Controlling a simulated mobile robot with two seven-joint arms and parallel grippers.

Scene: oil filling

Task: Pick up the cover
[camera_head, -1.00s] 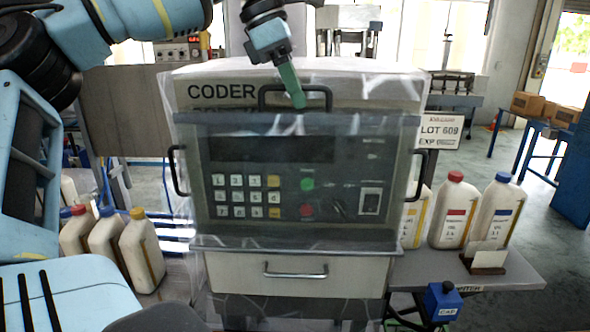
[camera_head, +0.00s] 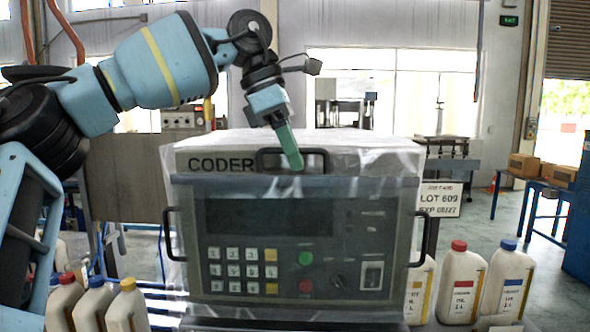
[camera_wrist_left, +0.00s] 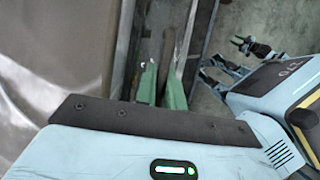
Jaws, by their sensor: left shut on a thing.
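The cover (camera_head: 190,225) is a clear, glossy shell with a grey frame over the front of the coder machine. It has a dark top handle (camera_head: 268,151) and a dark handle on each side. My left gripper (camera_head: 297,165) reaches down from above, its green fingers shut on the top handle. In the left wrist view the green fingers (camera_wrist_left: 162,80) stand on either side of a dark bar; the contact is small and dim there. The cover's lower edge is near the bottom of the head view.
The coder's keypad (camera_head: 243,270) shows through the cover. White bottles with coloured caps stand at left (camera_head: 127,305) and right (camera_head: 460,285). A lot card (camera_head: 440,200) is at the machine's right. Boxes (camera_head: 523,166) sit on a blue bench farther back.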

